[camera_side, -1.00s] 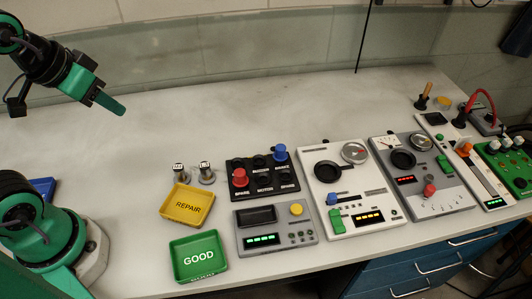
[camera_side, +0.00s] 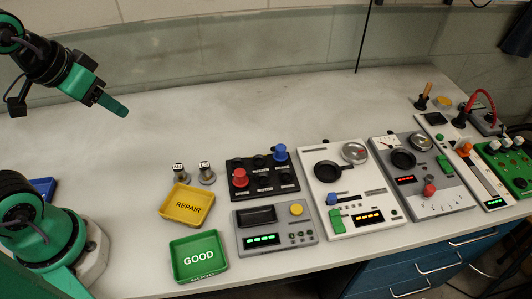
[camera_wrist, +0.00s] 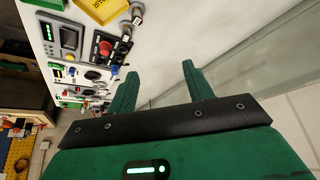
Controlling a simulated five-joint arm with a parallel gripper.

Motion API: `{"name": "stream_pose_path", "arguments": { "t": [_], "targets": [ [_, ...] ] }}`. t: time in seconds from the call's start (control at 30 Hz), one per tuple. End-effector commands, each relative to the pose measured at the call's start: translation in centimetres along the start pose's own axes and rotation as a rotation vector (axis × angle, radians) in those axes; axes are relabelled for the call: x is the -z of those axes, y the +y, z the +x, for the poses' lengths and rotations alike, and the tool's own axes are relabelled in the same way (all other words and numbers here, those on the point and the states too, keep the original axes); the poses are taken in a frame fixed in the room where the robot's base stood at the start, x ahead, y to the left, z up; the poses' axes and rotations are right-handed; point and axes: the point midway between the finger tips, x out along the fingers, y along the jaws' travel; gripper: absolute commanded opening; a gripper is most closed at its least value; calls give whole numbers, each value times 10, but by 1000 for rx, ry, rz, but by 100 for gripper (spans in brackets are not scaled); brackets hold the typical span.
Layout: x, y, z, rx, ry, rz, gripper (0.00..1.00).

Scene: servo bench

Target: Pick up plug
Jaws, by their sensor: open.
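A red cable (camera_side: 479,92) arches over the panels at the far right of the side view. A dark plug-like end (camera_side: 460,122) sits at its left foot, standing on a white panel; I cannot tell for sure that it is the plug. My gripper (camera_side: 121,111) hangs above the bare bench at the upper left, far from the cable. In the wrist view my gripper (camera_wrist: 157,80) has its two green fingers apart with nothing between them. The plug cannot be made out clearly in the wrist view.
A yellow REPAIR tray (camera_side: 186,188) and a green GOOD tray (camera_side: 180,250) lie at the front, near two small metal servos (camera_side: 206,172). Several instrument panels, including a white one (camera_side: 320,221), line the front right. The back of the bench is clear.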

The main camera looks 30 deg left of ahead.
Motion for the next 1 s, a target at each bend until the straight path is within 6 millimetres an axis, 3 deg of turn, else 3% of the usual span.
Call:
{"name": "stream_pose_path", "arguments": {
  "t": [0.27, 0.47, 1.0],
  "targets": [
    [12, 10, 9, -18, -29, 23, 51],
    [30, 28, 27, -45, -76, 61, 51],
    [64, 105, 104, -104, -220, 185, 51]
  ]
}}
